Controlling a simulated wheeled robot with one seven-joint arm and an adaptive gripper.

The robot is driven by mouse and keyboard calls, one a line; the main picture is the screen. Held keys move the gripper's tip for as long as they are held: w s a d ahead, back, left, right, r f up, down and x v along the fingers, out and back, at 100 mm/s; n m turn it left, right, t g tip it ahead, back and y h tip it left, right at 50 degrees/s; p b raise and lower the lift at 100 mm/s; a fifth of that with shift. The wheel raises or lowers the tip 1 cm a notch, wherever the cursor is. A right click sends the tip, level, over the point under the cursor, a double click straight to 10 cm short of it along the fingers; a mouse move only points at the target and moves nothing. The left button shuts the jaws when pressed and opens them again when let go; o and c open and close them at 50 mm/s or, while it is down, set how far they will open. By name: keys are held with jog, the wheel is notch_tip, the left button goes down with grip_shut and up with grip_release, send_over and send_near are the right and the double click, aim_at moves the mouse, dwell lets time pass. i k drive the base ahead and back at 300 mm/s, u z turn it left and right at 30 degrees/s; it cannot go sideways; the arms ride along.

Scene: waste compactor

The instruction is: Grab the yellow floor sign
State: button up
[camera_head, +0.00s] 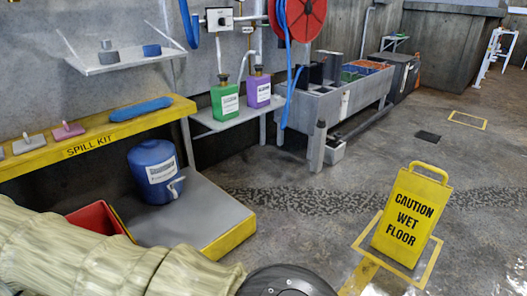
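The yellow floor sign (409,217) stands upright on the concrete floor at the right of the head view. It reads "CAUTION WET FLOOR" and has a handle opening at its top. It stands within a yellow outline painted on the floor. My arm crosses the lower left of the view, covered in a pale ribbed sleeve, with a dark round part at the bottom centre. My gripper's fingers are not in view. The sign is clear of the visible part of my arm, to the right of it.
A yellow-edged spill kit shelf (88,137) and a low grey platform (190,212) with a blue container (154,171) are at left. A red bin (95,219) is partly hidden by my arm. A grey sink bench (335,102) stands behind. Floor around the sign is open.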

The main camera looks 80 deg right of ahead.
aim_at(416, 203)
jog(key=z, duration=3.8)
